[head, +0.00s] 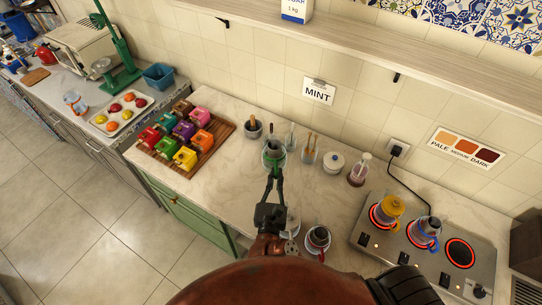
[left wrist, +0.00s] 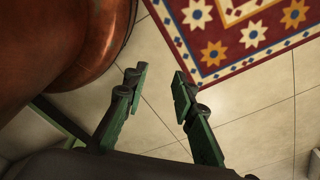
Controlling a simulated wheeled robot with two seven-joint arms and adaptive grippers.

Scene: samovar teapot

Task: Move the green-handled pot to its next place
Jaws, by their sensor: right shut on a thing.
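The green-handled pot (head: 274,155) stands in the head view on or just above the pale counter, below the MINT sign (head: 318,92). It looks upright; I cannot tell whether its base touches the counter. My right gripper (head: 274,174) reaches it from the near side and is shut on its green handle, partly hiding it. A hot plate (head: 375,243) at the right has three glowing burners. My left gripper (left wrist: 158,84) is open and empty above the floor.
Glasses, a white lidded bowl (head: 333,163) and a bottle (head: 359,171) stand close right of the pot. A wooden tray of coloured boxes (head: 208,138) lies left. A black cord (head: 411,181) runs to the hot plate.

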